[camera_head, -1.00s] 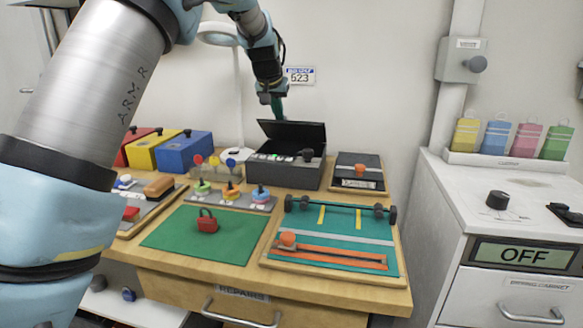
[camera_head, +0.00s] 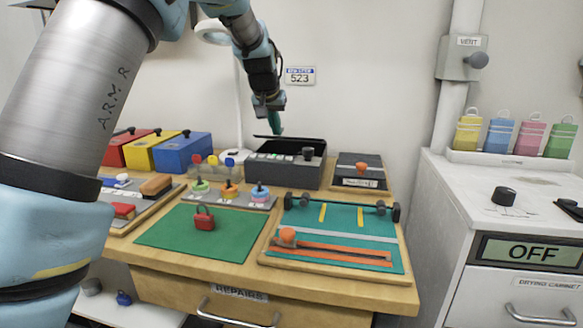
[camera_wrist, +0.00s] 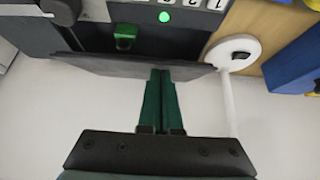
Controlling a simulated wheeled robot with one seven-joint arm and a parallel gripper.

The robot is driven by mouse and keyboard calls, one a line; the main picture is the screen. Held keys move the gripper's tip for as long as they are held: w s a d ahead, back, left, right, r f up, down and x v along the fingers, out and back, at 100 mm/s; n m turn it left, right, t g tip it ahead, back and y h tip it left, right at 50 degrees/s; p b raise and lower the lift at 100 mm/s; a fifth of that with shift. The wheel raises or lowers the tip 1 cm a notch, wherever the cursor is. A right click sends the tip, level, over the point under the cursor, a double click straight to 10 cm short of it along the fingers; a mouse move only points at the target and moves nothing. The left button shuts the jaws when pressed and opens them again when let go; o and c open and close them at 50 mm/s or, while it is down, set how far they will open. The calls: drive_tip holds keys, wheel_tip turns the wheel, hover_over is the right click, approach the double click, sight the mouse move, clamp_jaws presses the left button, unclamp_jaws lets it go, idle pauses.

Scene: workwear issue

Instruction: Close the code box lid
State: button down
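The code box (camera_head: 290,174) is a dark grey box at the back of the wooden bench. Its black lid (camera_head: 298,146) is partly open and shows as a low, thin slanted panel above the box. In the wrist view the lid (camera_wrist: 120,65) is a grey panel seen almost edge-on. My gripper (camera_head: 275,132) points down at the lid's raised edge, on its wall side. Its green fingers (camera_wrist: 160,75) are together with nothing between them, and the tips seem to touch the lid. A green light (camera_wrist: 164,17) and white number keys show on the box.
Red, yellow and blue boxes (camera_head: 183,153) stand to the left, and a lamp with a white base (camera_wrist: 232,52) is close beside the code box. A small board with an orange knob (camera_head: 361,169) lies to the right. The wall is close behind.

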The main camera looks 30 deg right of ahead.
drive_tip(key=shift+d, duration=0.1)
wheel_tip(320, 180, up, 8)
drive_tip(key=p, duration=0.6)
drive_tip(key=shift+w, duration=0.1)
idle(0.7)
drive_tip(key=s+a+f+n+y, duration=0.1)
drive_tip(key=a+f, duration=0.2)
drive_tip(key=a, duration=0.6)
drive_tip(key=a+f+n+g+y+p, duration=0.1)
drive_tip(key=a+f+n, duration=0.1)
drive_tip(key=a, duration=0.6)
drive_tip(key=s+a+f+n+y, duration=0.1)
drive_tip(key=a+f, duration=0.2)
drive_tip(key=a, duration=0.6)
drive_tip(key=s+a+f+n+g, duration=0.1)
drive_tip(key=s+a+f, duration=0.2)
drive_tip(key=s+a, duration=0.6)
drive_tip(key=s+a+f+n+g+y, duration=0.1)
drive_tip(key=s+a+f+n, duration=0.1)
drive_tip(key=s+a, duration=0.6)
drive_tip(key=shift+s+a+f+p, duration=0.3)
drive_tip(key=shift+s+a+f, duration=0.1)
drive_tip(key=shift+a+f, duration=0.55)
